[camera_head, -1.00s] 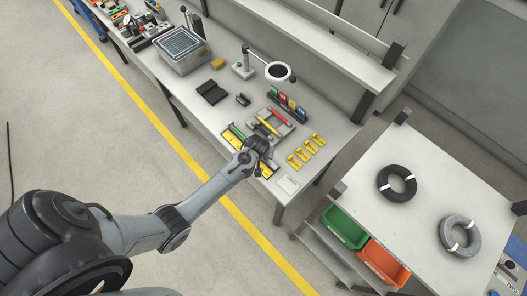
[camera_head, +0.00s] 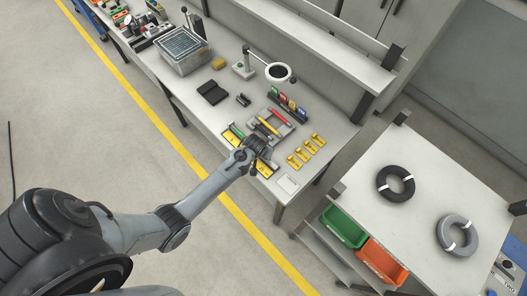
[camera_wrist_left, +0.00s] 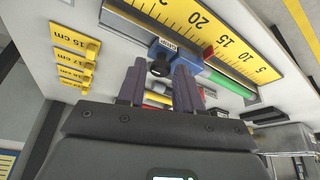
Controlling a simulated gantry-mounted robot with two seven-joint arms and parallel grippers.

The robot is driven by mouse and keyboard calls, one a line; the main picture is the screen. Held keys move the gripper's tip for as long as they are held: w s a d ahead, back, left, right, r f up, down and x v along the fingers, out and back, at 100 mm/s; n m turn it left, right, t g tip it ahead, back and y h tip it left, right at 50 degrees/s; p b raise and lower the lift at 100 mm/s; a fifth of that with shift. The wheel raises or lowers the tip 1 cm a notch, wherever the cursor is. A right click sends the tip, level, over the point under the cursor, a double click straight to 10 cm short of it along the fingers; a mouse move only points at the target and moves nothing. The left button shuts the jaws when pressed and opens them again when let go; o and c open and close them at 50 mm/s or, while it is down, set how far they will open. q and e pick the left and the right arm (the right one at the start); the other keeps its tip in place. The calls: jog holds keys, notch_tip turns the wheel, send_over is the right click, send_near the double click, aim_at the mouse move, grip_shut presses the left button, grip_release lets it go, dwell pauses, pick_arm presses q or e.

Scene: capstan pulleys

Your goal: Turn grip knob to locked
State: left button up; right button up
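A black grip knob (camera_wrist_left: 160,68) sits on a blue slider block (camera_wrist_left: 192,62) beside a yellow length scale (camera_wrist_left: 215,35) in the left wrist view. In the head view the left gripper (camera_head: 262,157) is over the yellow scale at the bench's front edge and hides the knob. My right gripper is not in view.
A green rod (camera_wrist_left: 228,80) runs along the scale. Yellow length gauges (camera_head: 306,151) lie to the right, with a tray of tools (camera_head: 272,124) behind. A magnifier lamp (camera_head: 279,72) stands farther back. A cart (camera_head: 425,220) with two coils stands at right.

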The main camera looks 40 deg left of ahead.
pick_arm(q)
jog(key=shift+r, duration=0.15)
jog(key=shift+s+r, duration=0.15)
jog(key=shift+r, duration=0.15)
jog(key=v, duration=1)
